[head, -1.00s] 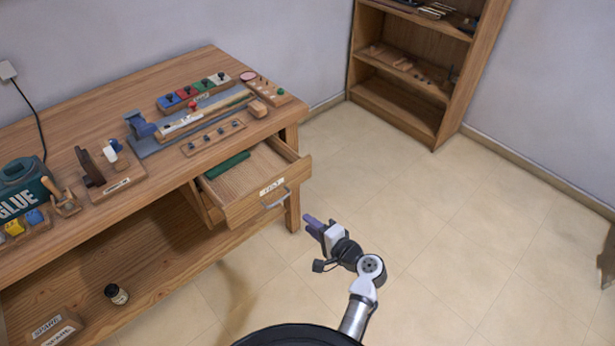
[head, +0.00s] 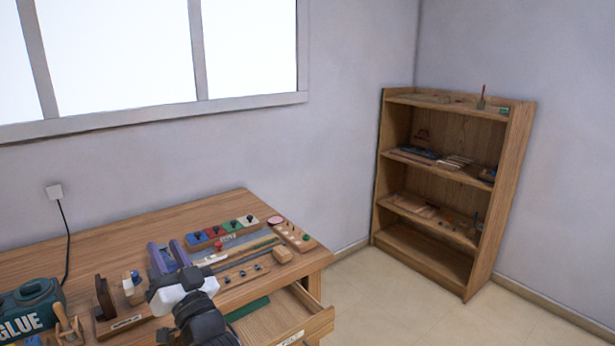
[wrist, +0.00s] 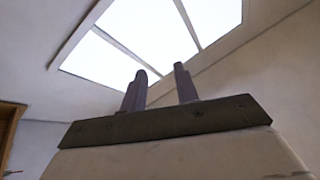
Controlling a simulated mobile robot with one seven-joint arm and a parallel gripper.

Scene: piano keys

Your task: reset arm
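My gripper (head: 167,257) is raised in front of the workbench in the head view, with its purple fingers pointing up and away. In the wrist view the two fingers of my gripper (wrist: 160,88) stand apart with nothing between them. They point up toward the bright window (wrist: 145,35). The gripper and my wrist hide part of the bench top and some of the tools behind them.
The wooden workbench (head: 130,228) carries a glue container (head: 32,312), coloured blocks (head: 222,232) and several tools. Its drawer (head: 312,328) is pulled out, with a green item (head: 248,308) inside. A wooden bookshelf (head: 508,205) stands in the corner. The floor (head: 400,300) between is clear.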

